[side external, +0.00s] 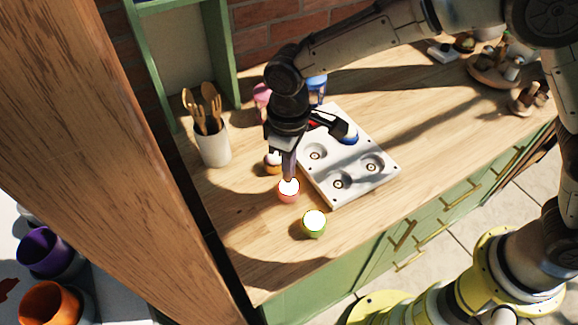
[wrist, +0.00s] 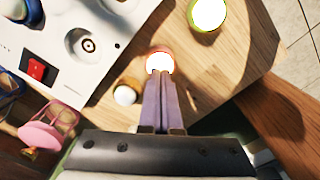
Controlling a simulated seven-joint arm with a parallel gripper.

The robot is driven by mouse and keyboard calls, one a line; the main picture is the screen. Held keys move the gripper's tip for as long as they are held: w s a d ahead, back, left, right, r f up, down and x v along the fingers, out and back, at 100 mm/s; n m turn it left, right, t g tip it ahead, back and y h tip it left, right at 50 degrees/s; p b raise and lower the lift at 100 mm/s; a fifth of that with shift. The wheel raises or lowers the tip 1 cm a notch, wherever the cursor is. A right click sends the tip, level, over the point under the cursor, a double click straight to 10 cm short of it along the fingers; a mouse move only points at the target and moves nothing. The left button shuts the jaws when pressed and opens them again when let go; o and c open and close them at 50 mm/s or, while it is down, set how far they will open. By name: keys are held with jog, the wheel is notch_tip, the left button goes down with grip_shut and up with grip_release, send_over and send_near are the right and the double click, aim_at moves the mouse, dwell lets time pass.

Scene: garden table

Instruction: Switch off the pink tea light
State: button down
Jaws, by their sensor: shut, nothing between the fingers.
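The pink tea light (side external: 288,196) stands on the wooden counter with its top glowing white. In the wrist view the pink tea light (wrist: 160,59) also glows, just beyond my fingertips. My gripper (side external: 289,178) points down over it, shut and empty. Its fingertips overlap the near edge of the glowing top in the wrist view (wrist: 160,74); whether they touch it I cannot tell.
A lit green tea light (side external: 314,223) stands in front. A white board with round wells (side external: 325,188) lies to the right, with a red switch (wrist: 37,70). A utensil pot (side external: 213,148) stands left.

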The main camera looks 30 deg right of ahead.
jog(key=shift+f, duration=0.75)
notch_tip(320, 180, up, 8)
dwell(1.0)
